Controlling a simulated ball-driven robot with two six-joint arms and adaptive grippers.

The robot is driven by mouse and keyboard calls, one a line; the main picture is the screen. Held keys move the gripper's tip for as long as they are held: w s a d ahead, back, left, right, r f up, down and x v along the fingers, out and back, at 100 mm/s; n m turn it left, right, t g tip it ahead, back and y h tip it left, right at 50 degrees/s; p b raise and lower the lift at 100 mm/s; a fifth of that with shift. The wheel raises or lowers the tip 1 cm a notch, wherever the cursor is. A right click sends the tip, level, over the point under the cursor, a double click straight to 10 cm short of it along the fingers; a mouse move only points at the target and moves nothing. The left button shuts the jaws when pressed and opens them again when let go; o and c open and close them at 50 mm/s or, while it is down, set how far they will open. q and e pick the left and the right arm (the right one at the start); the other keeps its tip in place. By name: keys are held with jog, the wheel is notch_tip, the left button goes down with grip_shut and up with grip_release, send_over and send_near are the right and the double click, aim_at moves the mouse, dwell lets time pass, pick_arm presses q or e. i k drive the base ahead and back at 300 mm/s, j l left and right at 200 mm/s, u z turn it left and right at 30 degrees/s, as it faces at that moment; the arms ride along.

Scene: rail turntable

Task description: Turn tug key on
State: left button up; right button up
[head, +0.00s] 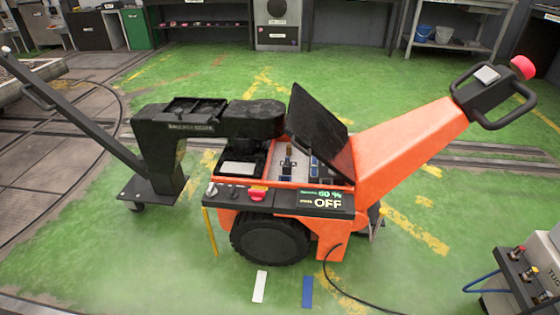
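The orange tug (400,145) stands in the middle of the head view, with its tiller handle (495,95) reaching up to the right. The front panel of the tug has a display (322,200) that reads about 60 % and OFF. A red button (258,193) on a yellow base sits left of the display. A small grey part (212,189) at the panel's left end may be the key switch; it is too small to tell its position. Neither of my grippers is in view.
The black lid (319,130) stands open over the tug's inner bay. A black wheeled frame (155,165) with a long bar (75,115) adjoins it on the left. A grey box with terminals (525,275) stands lower right, and a black cable (340,285) lies on the floor.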

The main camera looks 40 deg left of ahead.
aim_at(212, 191)
jog(key=u, duration=1.7)
